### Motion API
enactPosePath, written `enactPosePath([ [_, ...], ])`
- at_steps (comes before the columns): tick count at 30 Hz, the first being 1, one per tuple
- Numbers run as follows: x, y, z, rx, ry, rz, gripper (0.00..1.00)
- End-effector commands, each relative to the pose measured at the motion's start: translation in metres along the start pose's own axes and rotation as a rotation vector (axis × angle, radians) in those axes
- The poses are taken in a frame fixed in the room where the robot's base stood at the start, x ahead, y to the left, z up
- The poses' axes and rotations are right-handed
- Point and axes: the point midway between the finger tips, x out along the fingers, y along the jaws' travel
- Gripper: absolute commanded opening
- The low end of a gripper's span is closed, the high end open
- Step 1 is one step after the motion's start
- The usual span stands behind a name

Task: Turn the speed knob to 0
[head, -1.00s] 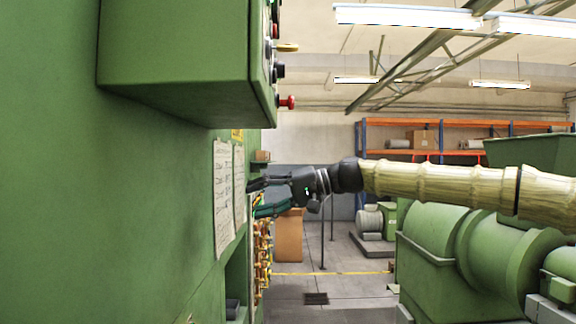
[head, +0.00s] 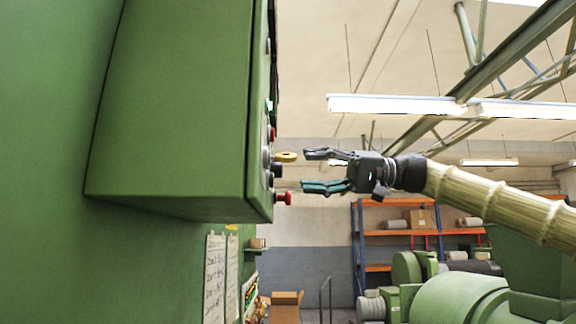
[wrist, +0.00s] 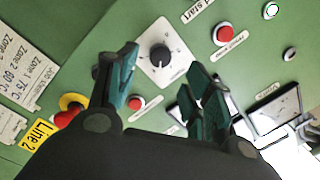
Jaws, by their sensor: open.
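A black round knob (wrist: 160,57) with a pale pointer mark sits on a white square dial plate in the wrist view. It is the only dial-like knob I see there; its label and scale are too small to read. My gripper (wrist: 163,85) is open, with its two dark teal-padded fingers on either side below the knob in the picture, empty. In the head view my gripper (head: 324,170) is open, right of the green control box (head: 175,110), with a gap to its controls. A black control (head: 277,170) sticks out there; I cannot tell if it is the same knob.
Red buttons (wrist: 225,34) (wrist: 136,103) sit near the knob, and a red-and-yellow button (wrist: 70,106) is at lower left. Displays (wrist: 275,108) are at right. In the head view a yellow-ringed control (head: 287,157) and a red button (head: 284,198) protrude.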

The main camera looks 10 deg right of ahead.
Motion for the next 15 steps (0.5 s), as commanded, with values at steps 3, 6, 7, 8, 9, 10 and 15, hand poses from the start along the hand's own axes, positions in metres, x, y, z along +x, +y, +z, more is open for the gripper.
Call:
enactPosePath([
  [3,0.020,-0.002,-0.001,0.001,-0.001,0.001,0.51],
  [6,0.034,-0.001,-0.001,0.001,-0.001,0.002,0.51],
  [7,0.037,-0.001,-0.001,0.001,0.000,0.002,0.51],
  [8,0.040,-0.001,-0.001,0.001,0.001,0.002,0.51],
  [9,0.044,-0.001,-0.001,0.001,0.001,0.001,0.51],
  [10,0.047,-0.001,-0.001,0.001,0.000,0.002,0.51],
  [15,0.055,0.000,0.000,0.001,0.002,0.002,0.51],
])
